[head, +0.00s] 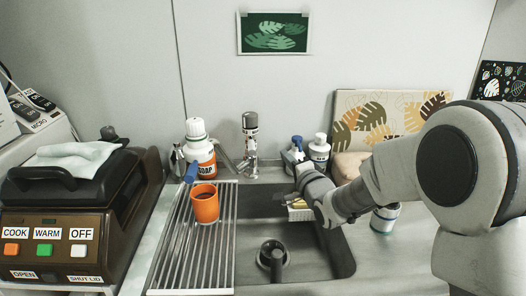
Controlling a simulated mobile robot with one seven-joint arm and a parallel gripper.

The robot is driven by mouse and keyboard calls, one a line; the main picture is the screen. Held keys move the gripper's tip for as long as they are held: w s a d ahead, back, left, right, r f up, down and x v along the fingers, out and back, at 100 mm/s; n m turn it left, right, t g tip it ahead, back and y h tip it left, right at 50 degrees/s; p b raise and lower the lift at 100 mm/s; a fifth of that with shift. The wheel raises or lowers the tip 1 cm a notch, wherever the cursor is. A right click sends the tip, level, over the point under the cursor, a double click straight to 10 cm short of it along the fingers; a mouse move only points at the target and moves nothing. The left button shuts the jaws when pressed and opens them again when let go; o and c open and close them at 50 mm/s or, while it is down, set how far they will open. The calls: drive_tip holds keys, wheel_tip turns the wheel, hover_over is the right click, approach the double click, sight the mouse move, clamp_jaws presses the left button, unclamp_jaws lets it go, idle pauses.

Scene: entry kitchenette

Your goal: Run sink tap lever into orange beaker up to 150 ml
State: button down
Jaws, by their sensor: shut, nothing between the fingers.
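The orange beaker (204,208) stands upright on the slatted drying rack, over the left part of the sink. Its mouth faces up; I cannot read a level or marks on it. The metal sink tap (250,138) stands behind the sink, to the right of and behind the beaker. I cannot clearly make out its lever or any running water. My gripper (303,178) is over the right part of the sink, to the right of the tap and apart from the beaker. It is shut and empty; its fingertips are small in view.
A soap bottle (200,148) and a blue-tipped item (191,171) are behind the beaker. Pump bottles (319,152) stand behind my gripper. A drain piece (272,255) is in the sink. A cooker with labelled buttons (68,220) fills the left; a jar (384,218) stands right.

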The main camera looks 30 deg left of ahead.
sight(251, 144)
drive_tip(key=w+a+f+b, duration=0.1)
drive_tip(key=w+a, duration=0.2)
drive_tip(key=a, duration=0.5)
drive_tip(key=shift+w+a, duration=0.2)
drive_tip(key=shift+a, duration=0.15)
drive_tip(key=shift+f, duration=0.1)
drive_tip(key=shift+s+a+b, duration=0.45)
drive_tip(key=shift+a+b, duration=0.15)
drive_tip(key=shift+b, duration=0.1)
drive_tip(key=shift+s+a, duration=0.1)
